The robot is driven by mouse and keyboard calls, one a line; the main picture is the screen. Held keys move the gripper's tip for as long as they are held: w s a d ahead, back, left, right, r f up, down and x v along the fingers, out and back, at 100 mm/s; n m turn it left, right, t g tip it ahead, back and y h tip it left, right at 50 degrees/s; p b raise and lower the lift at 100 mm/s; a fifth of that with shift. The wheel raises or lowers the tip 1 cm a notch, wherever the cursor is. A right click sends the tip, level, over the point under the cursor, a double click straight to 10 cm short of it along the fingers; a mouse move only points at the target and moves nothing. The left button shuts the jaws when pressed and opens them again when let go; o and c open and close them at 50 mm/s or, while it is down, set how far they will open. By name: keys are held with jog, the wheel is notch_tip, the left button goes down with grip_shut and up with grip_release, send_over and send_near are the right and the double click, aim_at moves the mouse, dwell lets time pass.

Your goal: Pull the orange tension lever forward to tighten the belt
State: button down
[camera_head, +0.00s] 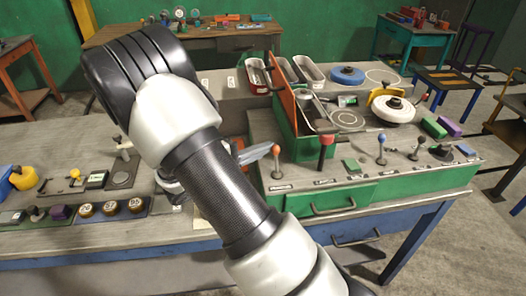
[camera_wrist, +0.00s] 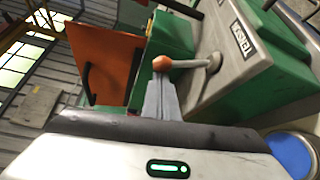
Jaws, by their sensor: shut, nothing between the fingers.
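The orange tension lever (camera_head: 276,151) is a round orange knob on a thin grey stalk, standing on the front left of the green and grey machine. In the wrist view the orange knob (camera_wrist: 162,63) sits right at the tips of my gripper (camera_wrist: 160,80), with its stalk running right to a round base. My gripper is shut and empty. In the head view my gripper (camera_head: 262,153) reaches the knob from the left; I cannot tell whether it touches. My arm hides part of the gripper's body. The belt cannot be made out.
A red-knobbed lever (camera_head: 326,140) and a blue-knobbed lever (camera_head: 381,136) stand to the right on the same panel. An orange hinged panel (camera_head: 283,90) stands upright behind the lever. A green drawer (camera_head: 330,200) with a handle is below. Small controls (camera_head: 110,208) lie on the bench at left.

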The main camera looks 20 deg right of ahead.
jog(key=shift+s+f+b, duration=0.1)
jog(key=shift+b, duration=0.25)
jog(key=m+b, duration=0.1)
jog(key=b, duration=0.1)
jog(key=s+m+h+b, duration=0.1)
jog(key=b, duration=0.2)
jog(key=shift+s+a+b, duration=0.25)
jog(key=shift+s+b, duration=0.05)
jog(key=shift+b, duration=0.05)
jog(key=m+b, duration=0.1)
jog(key=s+m+h+b, duration=0.1)
jog(key=b, duration=0.1)
jog(key=s+r+m+h+b, duration=0.1)
jog(key=b, duration=0.1)
jog(key=shift+s+a+m, duration=0.2)
jog(key=shift+a+m, duration=0.1)
jog(key=shift+m, duration=0.1)
jog(key=shift+s+a+r+b, duration=0.15)
jog(key=shift+s+a+b, duration=0.05)
jog(key=shift+s+b, duration=0.45)
jog(key=shift+s+a, duration=0.2)
jog(key=shift+s, duration=0.45)
jog(key=shift+s+f, duration=0.1)
jog(key=shift+f, duration=0.1)
jog(key=w+r+p, duration=0.2)
jog(key=w+r, duration=0.1)
jog(key=w+f+v, duration=0.1)
jog(key=f+v, duration=0.1)
jog(key=v, duration=0.8)
jog(key=shift+b, duration=0.35)
